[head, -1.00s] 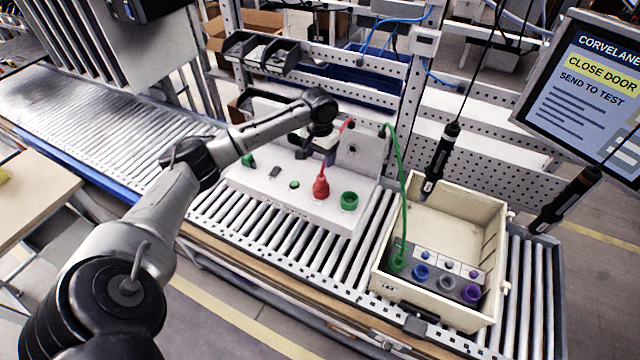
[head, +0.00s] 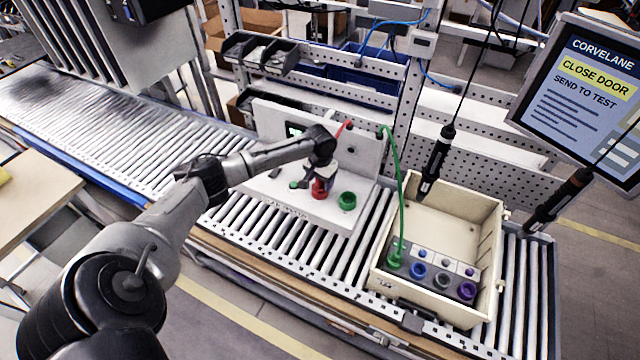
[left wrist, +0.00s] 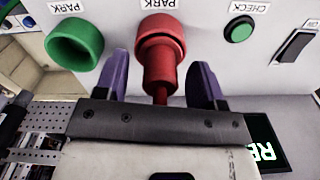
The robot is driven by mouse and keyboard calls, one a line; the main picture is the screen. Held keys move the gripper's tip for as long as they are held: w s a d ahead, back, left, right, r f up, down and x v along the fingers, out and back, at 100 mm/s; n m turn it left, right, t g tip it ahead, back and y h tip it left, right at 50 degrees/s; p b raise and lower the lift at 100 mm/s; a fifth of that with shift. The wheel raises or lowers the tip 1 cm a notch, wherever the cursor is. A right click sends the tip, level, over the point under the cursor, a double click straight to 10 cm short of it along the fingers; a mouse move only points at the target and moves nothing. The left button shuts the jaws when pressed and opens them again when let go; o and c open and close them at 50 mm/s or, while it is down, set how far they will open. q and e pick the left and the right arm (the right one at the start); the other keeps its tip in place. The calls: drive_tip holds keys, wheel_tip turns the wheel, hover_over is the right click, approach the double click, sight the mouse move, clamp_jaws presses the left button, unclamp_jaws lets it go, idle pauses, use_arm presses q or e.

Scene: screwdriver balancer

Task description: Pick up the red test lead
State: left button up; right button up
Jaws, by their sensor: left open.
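The red test lead (head: 319,190) has its plug in the red park socket on the front of the white tester (head: 330,213). In the left wrist view the red plug (left wrist: 161,62) stands between the two purple fingers of my left gripper (left wrist: 160,85), with a gap on each side. My left gripper (head: 321,178) is open over the plug and hides part of it in the head view. The red cable (head: 343,129) shows at the tester's back panel. My right gripper is not in view.
A green park socket (head: 347,201) sits beside the red one. A green lead (head: 396,190) runs to a cream box (head: 455,215) with coloured sockets. Two screwdrivers (head: 437,163) hang near the box. The rollers (head: 130,125) at left are clear.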

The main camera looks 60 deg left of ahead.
use_arm(q)
drive_tip(key=shift+f, duration=0.15)
drive_tip(key=shift+c, duration=0.4)
drive_tip(key=c, duration=0.9)
drive_tip(key=shift+c, duration=0.2)
drive_tip(key=shift+r+b, duration=0.3)
drive_tip(key=shift+r, duration=0.4)
wheel_tip(320, 180, up, 2)
drive_tip(key=shift+r+b, duration=0.25)
drive_tip(key=shift+b, duration=0.15)
drive_tip(key=w+d+r+b, duration=0.2)
drive_tip(key=d+r, duration=0.5)
drive_tip(key=d, duration=0.4)
drive_tip(key=shift+w+d, duration=0.15)
drive_tip(key=shift+w, duration=0.3)
drive_tip(key=shift+r, duration=0.1)
